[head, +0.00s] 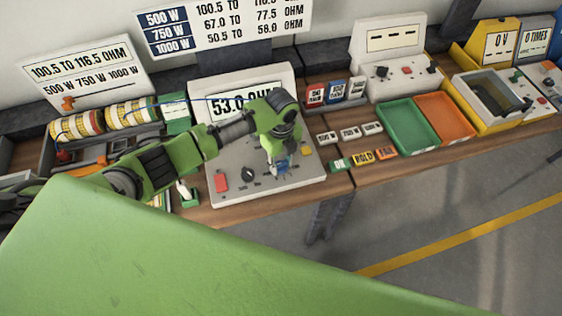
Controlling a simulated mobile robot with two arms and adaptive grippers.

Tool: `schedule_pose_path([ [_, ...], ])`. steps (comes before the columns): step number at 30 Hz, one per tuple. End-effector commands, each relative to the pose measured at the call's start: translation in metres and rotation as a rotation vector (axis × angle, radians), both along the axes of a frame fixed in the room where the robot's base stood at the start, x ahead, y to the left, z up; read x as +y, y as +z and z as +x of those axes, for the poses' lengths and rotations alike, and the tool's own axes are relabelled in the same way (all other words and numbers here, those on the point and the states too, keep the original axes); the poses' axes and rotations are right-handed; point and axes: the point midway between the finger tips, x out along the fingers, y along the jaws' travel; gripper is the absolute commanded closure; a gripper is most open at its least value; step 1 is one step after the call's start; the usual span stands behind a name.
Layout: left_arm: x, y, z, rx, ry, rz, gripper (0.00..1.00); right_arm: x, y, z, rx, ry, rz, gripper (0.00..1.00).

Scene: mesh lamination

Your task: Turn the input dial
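The tester console (222,148) stands on the wooden bench near the middle of the head view. My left gripper (281,170) points down over the right half of the panel, to the right of the black dial. A small blue part shows at its fingertips; I cannot tell whether they touch it. My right gripper is out of view.
Wire spools (76,127) lie left of the console. Green (407,126) and orange (444,118) trays stand to the right, with small label blocks (364,157) before them. Another white console (388,62) stands behind the trays. A yellow-framed machine (493,98) is at far right.

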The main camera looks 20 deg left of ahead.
Motion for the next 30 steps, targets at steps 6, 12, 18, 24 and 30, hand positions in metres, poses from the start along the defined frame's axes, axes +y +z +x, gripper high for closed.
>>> schedule_pose_path([
  [6, -0.001, 0.001, 0.001, -0.002, -0.001, -0.001, 0.55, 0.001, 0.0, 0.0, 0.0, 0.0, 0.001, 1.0],
  [12, 0.0, 0.001, 0.0, -0.001, 0.0, -0.001, 0.55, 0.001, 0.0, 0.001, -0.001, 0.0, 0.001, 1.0],
  [18, -0.001, 0.024, 0.002, -0.005, -0.002, -0.001, 0.55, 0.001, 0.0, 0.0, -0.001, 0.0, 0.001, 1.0],
  [24, -0.001, 0.068, 0.002, -0.006, -0.001, -0.002, 0.55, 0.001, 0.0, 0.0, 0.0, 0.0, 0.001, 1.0],
  [30, -0.001, 0.103, 0.001, -0.004, -0.001, -0.001, 0.55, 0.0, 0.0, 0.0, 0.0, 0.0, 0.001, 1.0],
])
